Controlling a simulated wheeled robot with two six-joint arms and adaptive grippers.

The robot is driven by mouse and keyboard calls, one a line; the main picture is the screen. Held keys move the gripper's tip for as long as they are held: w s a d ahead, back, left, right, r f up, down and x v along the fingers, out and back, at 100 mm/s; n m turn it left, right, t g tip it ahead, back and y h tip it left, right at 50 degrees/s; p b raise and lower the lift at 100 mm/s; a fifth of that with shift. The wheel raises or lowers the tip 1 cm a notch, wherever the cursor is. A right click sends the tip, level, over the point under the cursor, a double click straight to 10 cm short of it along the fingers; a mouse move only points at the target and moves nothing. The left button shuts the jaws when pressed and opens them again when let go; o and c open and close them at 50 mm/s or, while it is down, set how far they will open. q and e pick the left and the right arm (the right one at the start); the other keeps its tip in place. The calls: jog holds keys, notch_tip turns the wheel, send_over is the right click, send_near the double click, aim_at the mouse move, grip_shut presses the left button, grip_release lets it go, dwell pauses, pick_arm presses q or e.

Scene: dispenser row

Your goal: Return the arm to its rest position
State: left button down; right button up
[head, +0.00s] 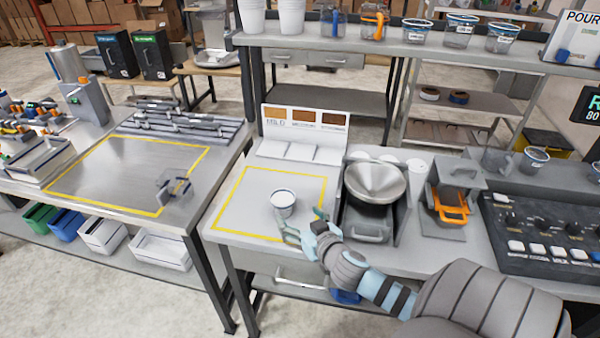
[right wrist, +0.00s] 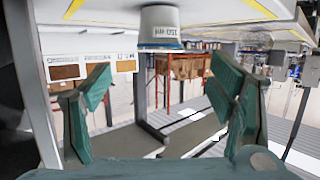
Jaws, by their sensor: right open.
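My right gripper (head: 301,231) is at the front edge of the right-hand table, just in front of a white cup with a dark blue rim (head: 283,203). The cup stands upright inside the yellow-outlined square on that table. In the right wrist view the picture is upside down; the two teal fingers of my right gripper (right wrist: 165,105) are wide apart with nothing between them. The cup (right wrist: 160,28) shows beyond the fingers with "150 ml" lettering, apart from them. My right arm reaches in from the lower right. My left gripper is not in view.
A metal funnel bowl (head: 375,180) stands right of the yellow square. An orange-handled unit (head: 451,211) and a control panel (head: 550,235) lie further right. A shelf with several cups (head: 400,37) runs above.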

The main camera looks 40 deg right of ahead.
jog(key=shift+w, duration=0.1)
dwell(0.4)
jog(key=s+a+f+n+g+y, duration=0.1)
jog(key=s+a+f+g, duration=0.2)
jog(key=s+a, duration=0.3)
jog(key=s+a+f+n+g+y, duration=0.1)
jog(key=s+a+f+n+g, duration=0.2)
jog(key=s, duration=0.5)
jog(key=s+a+f+g+y, duration=0.1)
jog(key=s+a+f+g, duration=0.1)
jog(key=s+a+g, duration=0.45)
jog(key=s+d+f, duration=0.2)
jog(key=f, duration=0.9)
jog(key=s+d+f, duration=0.1)
jog(key=s+f, duration=0.1)
jog(key=f, duration=0.9)
jog(key=s+f+b, duration=0.1)
jog(key=s+f, duration=1)
jog(key=s, duration=0.2)
jog(key=shift+s+d+f, duration=0.25)
jog(key=shift+s+d, duration=0.05)
